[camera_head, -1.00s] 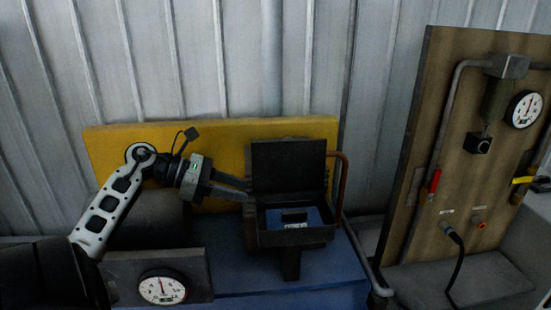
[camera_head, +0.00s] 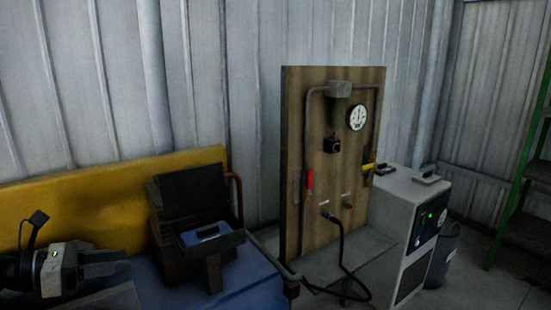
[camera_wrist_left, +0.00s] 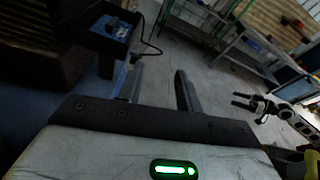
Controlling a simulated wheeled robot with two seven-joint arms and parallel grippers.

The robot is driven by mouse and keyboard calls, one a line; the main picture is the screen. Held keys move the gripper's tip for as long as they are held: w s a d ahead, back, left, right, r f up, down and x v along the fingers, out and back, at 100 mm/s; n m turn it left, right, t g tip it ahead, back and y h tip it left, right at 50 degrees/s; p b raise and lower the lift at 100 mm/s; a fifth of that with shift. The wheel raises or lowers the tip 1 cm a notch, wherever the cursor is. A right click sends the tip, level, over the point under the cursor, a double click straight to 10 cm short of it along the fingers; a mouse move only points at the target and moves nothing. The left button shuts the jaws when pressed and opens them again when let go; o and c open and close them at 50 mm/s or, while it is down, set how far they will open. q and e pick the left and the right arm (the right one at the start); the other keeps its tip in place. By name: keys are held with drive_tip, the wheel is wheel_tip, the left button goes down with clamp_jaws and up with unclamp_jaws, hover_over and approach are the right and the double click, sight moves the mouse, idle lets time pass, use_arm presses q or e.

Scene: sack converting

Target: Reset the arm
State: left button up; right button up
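My left gripper (camera_head: 126,264) is at the lower left in the head view, over the blue bench top (camera_head: 245,292) and to the left of the dark open-lidded box (camera_head: 192,190). In the left wrist view its two fingers (camera_wrist_left: 158,85) stand apart with nothing between them. A blue item (camera_head: 203,234) lies in the box's tray; it also shows in the left wrist view (camera_wrist_left: 118,30). My right gripper (camera_wrist_left: 243,100) appears at the right of the left wrist view, its fingers apart and empty. It is outside the head view.
A yellow panel (camera_head: 100,198) stands behind the bench. To the right are a wooden board (camera_head: 294,130) with pipe, gauge (camera_head: 357,117) and red-handled valve (camera_head: 309,180), a hanging black cable (camera_head: 341,245), and a white cabinet (camera_head: 405,200). Green shelving (camera_head: 520,185) stands far right. Floor shows between.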

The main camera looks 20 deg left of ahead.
use_arm(q)
drive_tip(key=w+d+f+n+t+y+p, duration=0.15)
drive_tip(key=d+n+t, duration=0.35)
drive_tip(key=n, duration=0.5)
drive_tip(key=w+d+f+n+t+y+p, duration=0.1)
drive_tip(key=d+f+n+t+y, duration=0.15)
drive_tip(key=d+n, duration=0.6)
drive_tip(key=s+d+f+n+g+y, duration=0.1)
drive_tip(key=s+d+f+n+g, duration=0.3)
drive_tip(key=d+f+n, duration=0.3)
drive_tip(key=s+d+f+n+g+y+p, duration=0.1)
drive_tip(key=s+d+f+n+g, duration=0.3)
drive_tip(key=n, duration=1)
drive_tip(key=s+d+f, duration=0.2)
drive_tip(key=d+f, duration=0.1)
drive_tip(key=d, duration=0.1)
drive_tip(key=shift+s+d+f+g, duration=0.25)
drive_tip(key=shift+d+f+g, duration=0.1)
use_arm(e)
drive_tip(key=shift+w+d+r, duration=0.35)
drive_tip(key=shift+w+r, duration=0.4)
drive_tip(key=shift+r, duration=0.05)
drive_tip(key=shift+w+r, duration=0.1)
